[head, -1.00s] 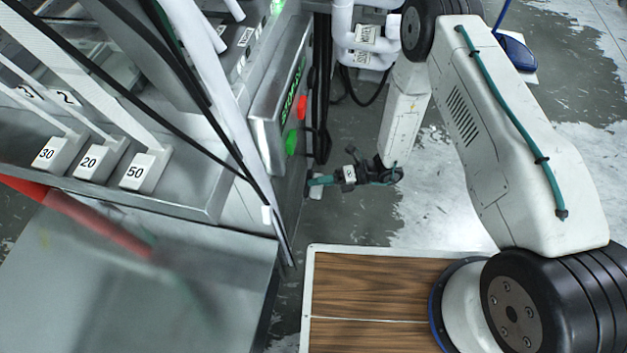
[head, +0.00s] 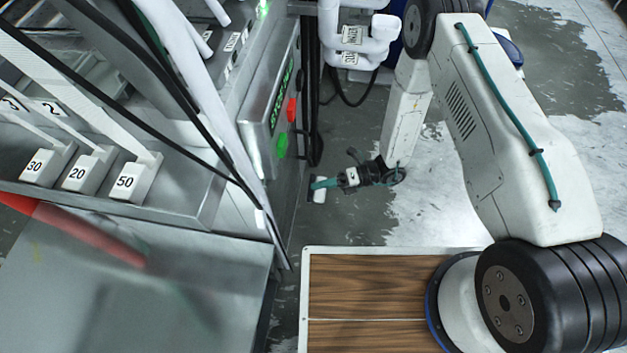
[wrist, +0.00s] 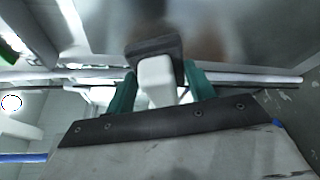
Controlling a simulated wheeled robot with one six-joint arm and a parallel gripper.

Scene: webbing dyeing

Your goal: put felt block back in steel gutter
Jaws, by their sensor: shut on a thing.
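My gripper (head: 325,184) is in the middle of the head view, low beside the steel machine front and above the floor. In the wrist view its green fingers (wrist: 157,92) are shut on the felt block, a pale block (wrist: 157,75) with a dark grey end. The block also shows as a small white piece (head: 319,197) at the fingertips in the head view. A steel ledge (head: 190,206) at the left carries white blocks marked 30, 20 and 50. I cannot tell whether this ledge is the gutter.
A control panel with a red button (head: 291,110) and a green button (head: 281,145) stands just left of my gripper. White pipes (head: 352,40) are behind it. A steel surface (head: 130,300) with a red bar (head: 85,236) fills the lower left. Open floor lies right of my gripper.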

